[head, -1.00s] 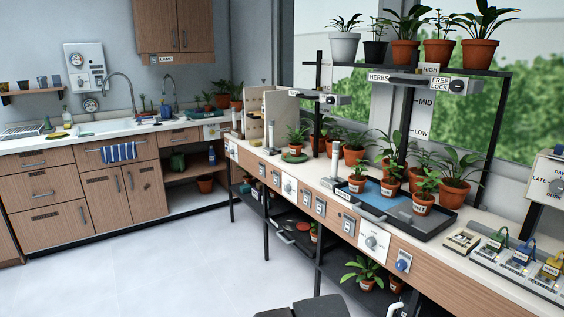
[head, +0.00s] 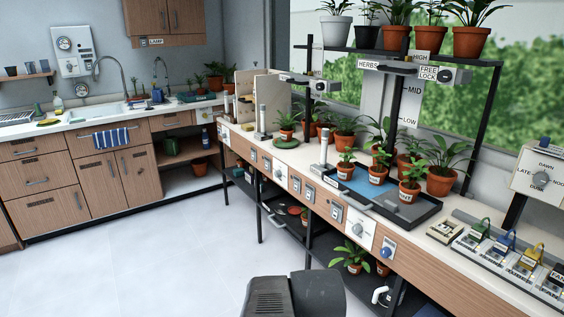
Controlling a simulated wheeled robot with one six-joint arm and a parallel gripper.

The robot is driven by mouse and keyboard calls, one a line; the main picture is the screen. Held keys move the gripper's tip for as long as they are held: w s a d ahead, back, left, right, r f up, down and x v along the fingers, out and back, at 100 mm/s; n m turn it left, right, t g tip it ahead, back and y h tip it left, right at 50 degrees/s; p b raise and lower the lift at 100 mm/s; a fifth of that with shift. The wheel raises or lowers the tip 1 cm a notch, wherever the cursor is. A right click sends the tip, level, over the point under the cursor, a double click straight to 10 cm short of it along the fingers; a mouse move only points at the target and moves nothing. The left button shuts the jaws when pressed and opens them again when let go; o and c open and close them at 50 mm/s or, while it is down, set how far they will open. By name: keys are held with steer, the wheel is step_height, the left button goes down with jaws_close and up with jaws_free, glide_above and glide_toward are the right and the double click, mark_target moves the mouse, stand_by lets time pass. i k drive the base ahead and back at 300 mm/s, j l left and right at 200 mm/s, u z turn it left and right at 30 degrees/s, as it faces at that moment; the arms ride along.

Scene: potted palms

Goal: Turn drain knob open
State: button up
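A blue round knob (head: 387,252) sits on a pale plate on the bench's front face, below the right end of the black tray (head: 437,206). To its left a grey-white dial (head: 357,232) sits on a larger white plate. The labels on both are too small to read, so I cannot tell which is the drain knob or how it is set. The tray has a blue mat (head: 352,181) and small potted plants in it. My gripper is not in view, and nothing is seen touching either knob.
The long bench (head: 450,270) runs from the back to the lower right. A white curved pipe or hook (head: 380,296) shows under it. A dark grey shape (head: 295,294), not clearly identifiable, fills the bottom middle. Open floor (head: 160,260) lies to the left.

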mark_target(385, 253)
steer(key=z, duration=1.05)
